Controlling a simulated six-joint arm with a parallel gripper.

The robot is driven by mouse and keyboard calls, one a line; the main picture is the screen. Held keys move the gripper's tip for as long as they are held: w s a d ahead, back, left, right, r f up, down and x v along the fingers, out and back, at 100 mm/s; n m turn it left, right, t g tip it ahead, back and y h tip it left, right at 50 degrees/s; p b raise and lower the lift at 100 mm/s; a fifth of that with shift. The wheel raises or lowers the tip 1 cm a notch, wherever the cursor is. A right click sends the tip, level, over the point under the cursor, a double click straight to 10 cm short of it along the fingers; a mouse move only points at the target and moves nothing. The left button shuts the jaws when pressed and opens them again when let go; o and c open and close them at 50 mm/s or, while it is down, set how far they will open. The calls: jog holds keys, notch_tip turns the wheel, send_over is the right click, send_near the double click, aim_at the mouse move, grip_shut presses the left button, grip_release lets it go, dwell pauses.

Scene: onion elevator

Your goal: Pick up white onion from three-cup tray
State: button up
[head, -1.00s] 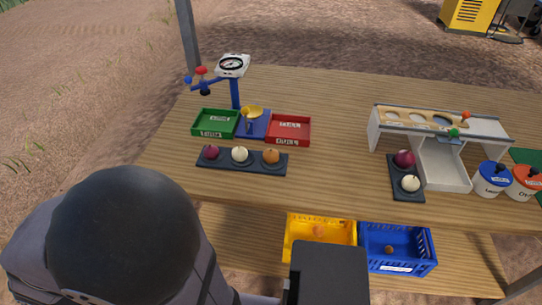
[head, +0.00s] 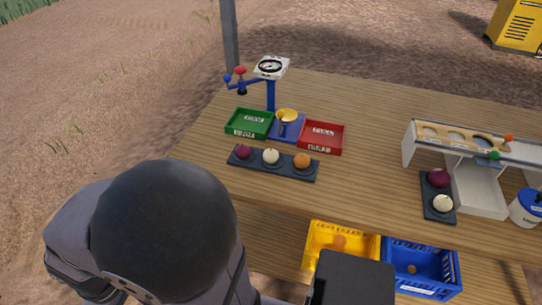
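The three-cup tray (head: 286,168) is a dark strip at the left of the table, in front of the green and red trays. It holds a purple onion (head: 243,152) at left, the white onion (head: 270,156) in the middle cup and an orange-brown onion (head: 302,160) at right. Another white onion (head: 443,203) sits with a purple onion (head: 438,177) in a dark two-cup tray (head: 427,212) at the right. My arm fills the lower left and bottom of the view. I cannot make out my gripper's fingers.
Behind the three-cup tray stand a green tray (head: 234,132), a red tray (head: 333,150) and a dial scale (head: 271,67). A white sorting stand (head: 480,190) and blue-lidded tub (head: 526,207) are at right. Yellow (head: 318,255) and blue (head: 437,272) crates sit below. The table's middle is clear.

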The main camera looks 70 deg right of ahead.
jog(key=shift+o, duration=0.6)
jog(key=o, duration=0.6)
